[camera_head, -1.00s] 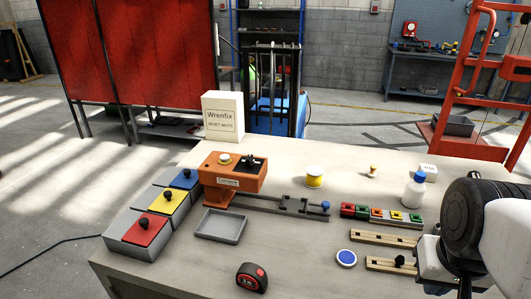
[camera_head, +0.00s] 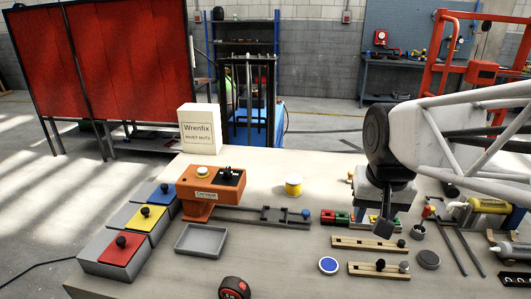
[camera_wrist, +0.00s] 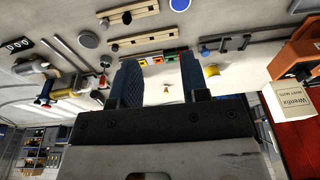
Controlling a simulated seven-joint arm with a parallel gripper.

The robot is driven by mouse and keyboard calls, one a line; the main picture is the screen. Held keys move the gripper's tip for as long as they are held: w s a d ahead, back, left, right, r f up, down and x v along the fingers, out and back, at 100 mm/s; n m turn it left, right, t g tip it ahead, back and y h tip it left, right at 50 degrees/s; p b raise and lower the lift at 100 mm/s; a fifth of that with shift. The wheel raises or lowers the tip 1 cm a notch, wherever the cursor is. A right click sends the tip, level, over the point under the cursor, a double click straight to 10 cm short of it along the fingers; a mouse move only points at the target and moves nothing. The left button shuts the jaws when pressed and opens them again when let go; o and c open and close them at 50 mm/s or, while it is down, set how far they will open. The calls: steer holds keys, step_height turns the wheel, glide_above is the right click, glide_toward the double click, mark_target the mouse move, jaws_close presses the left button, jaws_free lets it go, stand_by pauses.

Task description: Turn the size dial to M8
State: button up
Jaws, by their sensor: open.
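An orange machine (camera_head: 205,203) with an unreadable small label stands at the left of the table. On its top are a round cream-and-yellow knob (camera_head: 203,171) and a black fitting (camera_head: 229,175). I cannot tell which is the size dial, and no M8 mark is readable. My gripper (camera_head: 383,228) points down over the right part of the table, well right of the machine. In the wrist view its two dark blue fingers (camera_wrist: 160,70) are apart with nothing held between them. The machine (camera_wrist: 299,54) shows there at the right edge.
A grey rail (camera_head: 262,216) runs right from the machine. A yellow spool (camera_head: 293,186), a grey tray (camera_head: 201,240), lidded coloured bins (camera_head: 122,249), wooden strips (camera_head: 368,244) and a tape measure (camera_head: 234,288) lie around. A Wrenfix box (camera_head: 200,128) stands behind the machine.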

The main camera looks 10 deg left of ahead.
steer(key=w+a+r+g, duration=0.1)
steer(key=w+a+r, duration=0.2)
steer(key=w+a, duration=1.1)
steer(key=g, duration=0.1)
glide_above(227, 169)
step_height(227, 169, down, 4)
steer(key=shift+w+a+r, duration=0.1)
steer(key=shift+r, duration=0.15)
steer(key=shift+f, duration=0.2)
steer(key=shift+f, duration=3.7)
steer(key=shift+c, duration=0.4)
jaws_close()
